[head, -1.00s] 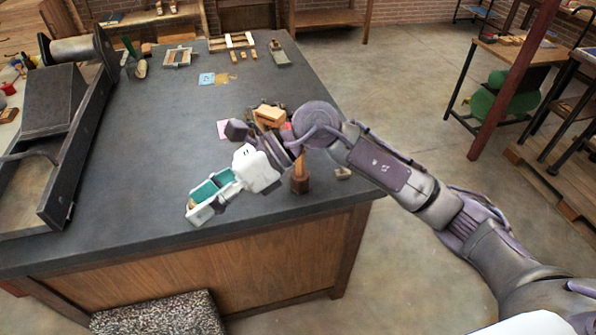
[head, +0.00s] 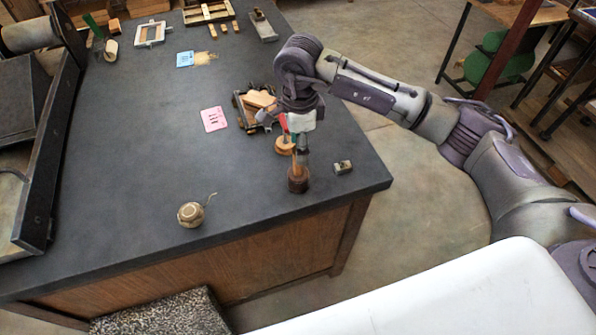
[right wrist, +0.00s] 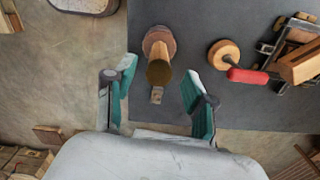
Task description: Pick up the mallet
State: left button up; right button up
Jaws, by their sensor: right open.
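The mallet (head: 298,181) stands near the front right corner of the dark bench, its brown head down and its pale handle pointing up. In the right wrist view the mallet (right wrist: 157,42) is seen from above, with its handle end toward the camera. My right gripper (right wrist: 157,82) is open and points down over it. The handle end shows between the lines of the two teal fingers, and neither finger visibly touches it. In the head view the right gripper (head: 300,136) hangs just above the handle, partly hiding its top. My left gripper is not in view.
A red-handled tool with a round wooden end (right wrist: 224,55) lies close beside the mallet, near a dark frame holding wood blocks (right wrist: 300,62). A small metal block (head: 343,167) sits at the right edge. A round twine-like ball (head: 191,214) and a pink card (head: 213,119) lie left.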

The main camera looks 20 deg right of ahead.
aim_at(298, 169)
notch_tip(298, 169, down, 2)
jog(key=shift+s+a+f+p, duration=0.1)
jog(key=shift+a+p, duration=0.05)
jog(key=shift+p, duration=0.85)
notch_tip(298, 169, down, 3)
jog(key=shift+f+p, duration=0.1)
jog(key=shift+p, duration=0.5)
jog(key=shift+f, duration=0.2)
jog(key=c, duration=0.8)
grip_shut()
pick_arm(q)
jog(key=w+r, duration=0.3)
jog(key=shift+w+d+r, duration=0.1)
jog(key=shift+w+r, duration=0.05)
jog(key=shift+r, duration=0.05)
pick_arm(e)
jog(key=shift+r, duration=0.1)
